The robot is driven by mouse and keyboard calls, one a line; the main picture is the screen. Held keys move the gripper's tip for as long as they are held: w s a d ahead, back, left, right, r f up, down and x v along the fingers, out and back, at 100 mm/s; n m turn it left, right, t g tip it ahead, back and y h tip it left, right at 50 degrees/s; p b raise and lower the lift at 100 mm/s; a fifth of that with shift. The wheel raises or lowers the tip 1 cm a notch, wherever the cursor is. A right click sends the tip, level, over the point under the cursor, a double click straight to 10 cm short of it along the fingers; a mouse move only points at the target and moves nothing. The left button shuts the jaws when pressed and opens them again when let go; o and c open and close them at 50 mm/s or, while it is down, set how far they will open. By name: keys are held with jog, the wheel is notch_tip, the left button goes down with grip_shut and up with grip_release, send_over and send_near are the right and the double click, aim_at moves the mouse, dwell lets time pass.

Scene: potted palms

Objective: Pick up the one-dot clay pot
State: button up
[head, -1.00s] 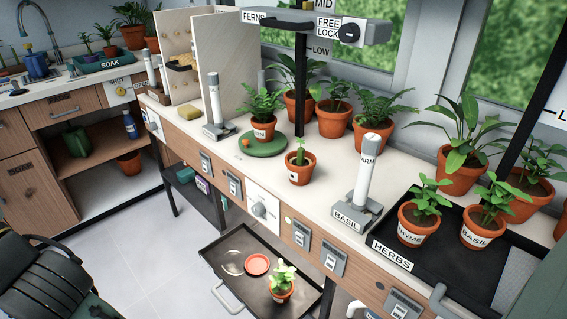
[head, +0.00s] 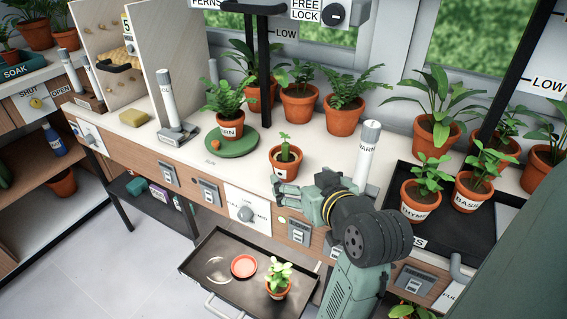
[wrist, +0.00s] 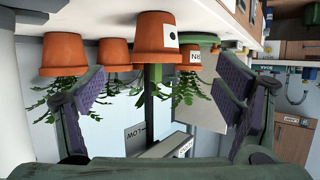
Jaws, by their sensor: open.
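The one-dot clay pot (head: 286,166) stands upright on the bench near its front edge, with a small green seedling in it. In the wrist view, which is upside down, the pot (wrist: 150,48) shows a white label with one black dot. My gripper (head: 289,203) is open and empty, just in front of the pot at the bench edge. In the wrist view its two fingers (wrist: 152,92) are spread wide, with the pot beyond them and framed between them. No contact shows.
A fern pot (head: 229,128) stands on a green disc (head: 232,150) behind left. The grey WARM post (head: 367,150) stands right of the pot, before the herbs tray (head: 480,238). Several fern pots line the back. A pulled-out drawer (head: 215,262) holds a small plant below.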

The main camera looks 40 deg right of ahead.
aim_at(292, 166)
jog(key=x, duration=0.5)
jog(key=shift+d+f+p, duration=0.15)
jog(key=shift+d+p, duration=0.05)
jog(key=shift+p, duration=0.1)
jog(key=x, duration=0.1)
jog(key=p+x, duration=0.1)
jog(key=x, duration=0.2)
jog(key=shift+w+d+r, duration=0.15)
jog(key=shift+r, duration=0.05)
jog(key=shift+w+d+f+p, duration=0.15)
jog(key=shift+w+f+p, duration=0.15)
jog(key=shift+w, duration=0.15)
jog(key=shift+c, duration=0.5)
jog(key=c, duration=1.2)
jog(key=shift+c, duration=0.5)
jog(key=shift+r, duration=0.2)
